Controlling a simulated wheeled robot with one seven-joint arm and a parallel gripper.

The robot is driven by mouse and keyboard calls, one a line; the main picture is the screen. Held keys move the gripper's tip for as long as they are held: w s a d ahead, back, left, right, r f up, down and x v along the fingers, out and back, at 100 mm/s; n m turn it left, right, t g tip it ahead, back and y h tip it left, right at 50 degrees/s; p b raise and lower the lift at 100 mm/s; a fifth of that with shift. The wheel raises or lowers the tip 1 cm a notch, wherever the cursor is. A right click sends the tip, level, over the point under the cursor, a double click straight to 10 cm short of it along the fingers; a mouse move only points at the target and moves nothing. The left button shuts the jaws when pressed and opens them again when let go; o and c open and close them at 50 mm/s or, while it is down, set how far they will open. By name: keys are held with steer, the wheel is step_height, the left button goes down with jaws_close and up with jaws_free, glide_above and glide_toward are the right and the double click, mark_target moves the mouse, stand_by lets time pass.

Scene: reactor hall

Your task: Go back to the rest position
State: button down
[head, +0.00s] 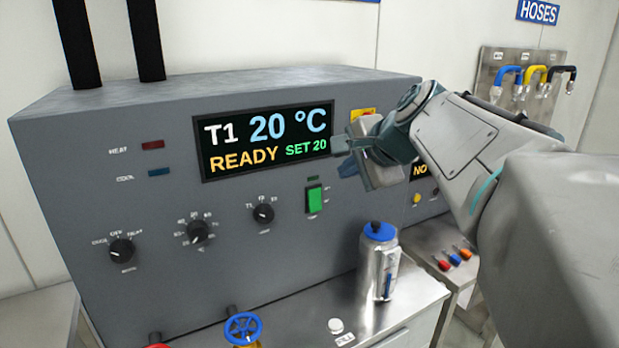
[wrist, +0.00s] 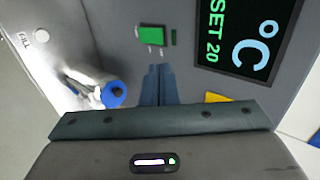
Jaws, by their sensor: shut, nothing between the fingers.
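My gripper (head: 343,156) is in front of the right part of the grey control cabinet (head: 90,190), just right of the lit display (head: 265,141). The display reads "T1 20 °C READY SET 20". In the wrist view my gripper (wrist: 157,70) has its two fingers together with nothing between them. They point toward the panel near the green rocker switch (wrist: 151,36). I cannot tell whether the fingertips touch the panel. My arm reaches in from the right and hides part of the panel behind it.
A steel bottle with a blue lid (head: 378,262) stands on the steel bench below my gripper. A blue handwheel (head: 243,328) is at the front bottom. Three knobs, including the leftmost knob (head: 121,250), are on the panel. A hose rack (head: 515,90) hangs at the back right.

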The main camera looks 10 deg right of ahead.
steer(key=shift+s, duration=0.1)
steer(key=s+a+f+n+g+h, duration=0.2)
steer(key=s+f+n+g, duration=0.4)
steer(key=s+f+n, duration=0.8)
steer(key=s+f+h, duration=0.1)
steer(key=s+f, duration=0.5)
steer(key=f, duration=0.2)
steer(key=shift+a+f+g, duration=0.25)
steer(key=shift+f+g, duration=0.05)
steer(key=shift+f, duration=0.05)
